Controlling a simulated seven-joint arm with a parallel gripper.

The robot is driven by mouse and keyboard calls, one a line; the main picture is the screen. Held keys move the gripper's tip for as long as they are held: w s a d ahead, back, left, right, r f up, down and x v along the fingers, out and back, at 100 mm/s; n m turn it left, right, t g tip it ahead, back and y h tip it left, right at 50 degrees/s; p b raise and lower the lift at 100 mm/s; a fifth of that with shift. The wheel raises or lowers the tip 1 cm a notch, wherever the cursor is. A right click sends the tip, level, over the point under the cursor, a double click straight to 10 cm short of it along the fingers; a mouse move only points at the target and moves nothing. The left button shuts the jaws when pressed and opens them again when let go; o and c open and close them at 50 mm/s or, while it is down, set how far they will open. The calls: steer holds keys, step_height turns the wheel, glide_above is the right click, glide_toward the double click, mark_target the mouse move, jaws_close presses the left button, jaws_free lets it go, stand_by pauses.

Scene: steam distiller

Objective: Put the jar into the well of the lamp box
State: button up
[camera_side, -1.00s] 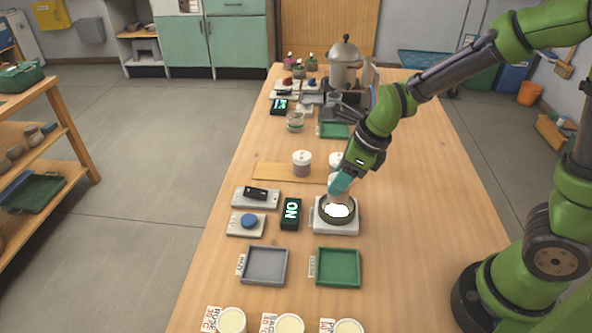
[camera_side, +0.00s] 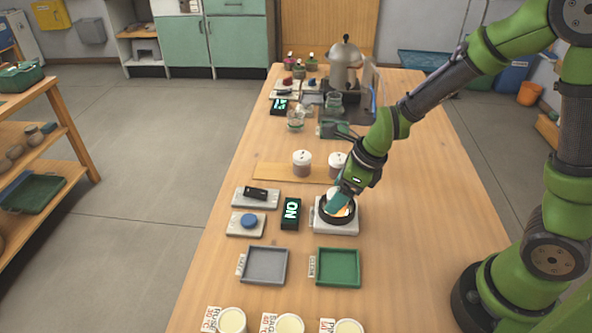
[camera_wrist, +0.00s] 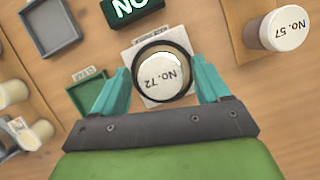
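The jar (camera_wrist: 163,75), with a white lid marked "NO. 72", is at the well of the lamp box. The dark round rim (camera_wrist: 136,58) of the well circles it in the wrist view. The lamp box (camera_side: 346,228) is a pale square box right of the black display; an orange and white glow shows at its well.
Two white-lidded jars (camera_side: 302,161) (camera_side: 338,162) stand behind on a wooden strip; one reads "NO. 57" in the wrist view. A lit display (camera_side: 291,213) and blue button (camera_side: 249,221) are left. Grey (camera_side: 265,266) and green (camera_side: 338,268) trays lie in front. The table's right side is clear.

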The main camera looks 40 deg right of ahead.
steer(key=s+d+r+n+t, duration=0.1)
steer(key=s+r+n, duration=0.5)
steer(key=r+n, duration=0.3)
steer(key=s+d+r+n+t, duration=0.2)
steer(key=s+r+n, duration=0.4)
steer(key=n, duration=1)
step_height(320, 180, up, 4)
steer(key=shift+s+d+f+n, duration=0.15)
steer(key=shift+s+n, duration=0.15)
steer(key=shift+s, duration=0.1)
steer(key=shift+c, duration=0.3)
